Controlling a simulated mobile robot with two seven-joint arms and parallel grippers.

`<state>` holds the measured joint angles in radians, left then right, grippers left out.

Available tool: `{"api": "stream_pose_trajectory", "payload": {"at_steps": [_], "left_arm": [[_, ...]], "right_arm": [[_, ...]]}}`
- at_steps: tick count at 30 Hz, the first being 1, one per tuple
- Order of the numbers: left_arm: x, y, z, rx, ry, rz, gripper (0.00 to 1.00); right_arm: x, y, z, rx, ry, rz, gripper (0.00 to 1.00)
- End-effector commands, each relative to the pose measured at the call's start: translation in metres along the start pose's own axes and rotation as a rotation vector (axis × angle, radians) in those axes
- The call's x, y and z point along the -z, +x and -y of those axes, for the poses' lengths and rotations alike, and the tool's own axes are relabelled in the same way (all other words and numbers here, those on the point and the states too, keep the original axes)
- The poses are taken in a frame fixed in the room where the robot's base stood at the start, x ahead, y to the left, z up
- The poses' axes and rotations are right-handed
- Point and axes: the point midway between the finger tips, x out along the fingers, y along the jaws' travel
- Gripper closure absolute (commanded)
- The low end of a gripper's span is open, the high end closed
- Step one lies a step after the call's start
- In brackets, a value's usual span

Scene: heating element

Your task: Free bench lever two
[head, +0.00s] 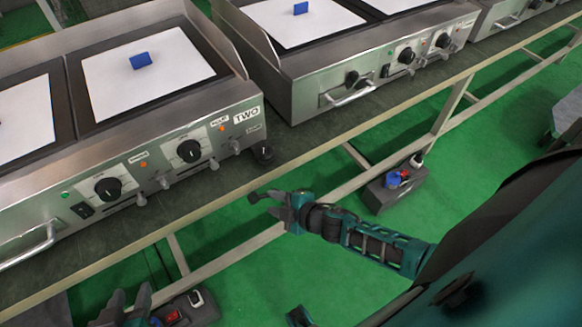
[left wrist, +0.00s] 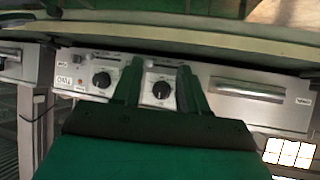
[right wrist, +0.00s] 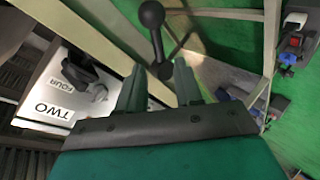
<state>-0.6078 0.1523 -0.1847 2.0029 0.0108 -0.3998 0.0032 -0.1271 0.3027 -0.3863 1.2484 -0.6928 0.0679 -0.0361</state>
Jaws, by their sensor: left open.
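The cooking unit marked TWO (head: 247,115) sits on the bench; its TWO label also shows in the right wrist view (right wrist: 52,110). My right gripper (head: 282,204) is below and in front of the bench edge, over the green floor. My left gripper (head: 128,302) is open and empty at the bottom left, facing knobs in the left wrist view.
A black knob (head: 263,151) sits at the bench edge beside the TWO unit. Another cooking unit (head: 385,70) stands to the right. Dark boxes with red and blue parts (head: 395,188) lie below the bench. Bench rails and legs (head: 440,115) run under the edge.

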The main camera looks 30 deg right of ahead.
Motion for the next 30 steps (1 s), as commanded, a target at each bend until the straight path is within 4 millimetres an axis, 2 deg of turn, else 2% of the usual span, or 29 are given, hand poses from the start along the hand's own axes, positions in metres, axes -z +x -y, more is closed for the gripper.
{"api": "stream_pose_trajectory", "payload": {"at_steps": [1, 3, 10, 15, 30], "left_arm": [[0.002, -0.004, 0.002, 0.005, 0.001, 0.004, 0.57], [-0.001, -0.005, 0.003, 0.009, 0.003, 0.008, 0.57], [0.001, -0.007, 0.003, 0.013, -0.004, 0.004, 0.57], [-0.001, -0.007, 0.003, 0.015, -0.007, 0.006, 0.57], [-0.003, -0.008, 0.004, 0.016, -0.005, 0.014, 0.57]], "right_arm": [[0.001, -0.015, -0.002, 0.002, -0.001, 0.002, 0.65], [0.001, -0.028, -0.001, 0.002, 0.001, 0.001, 0.65], [0.0, -0.057, 0.0, 0.001, 0.0, 0.001, 0.65], [0.0, -0.063, -0.001, -0.001, -0.001, 0.001, 0.65], [0.0, -0.063, 0.0, -0.002, 0.006, 0.002, 0.65]]}}
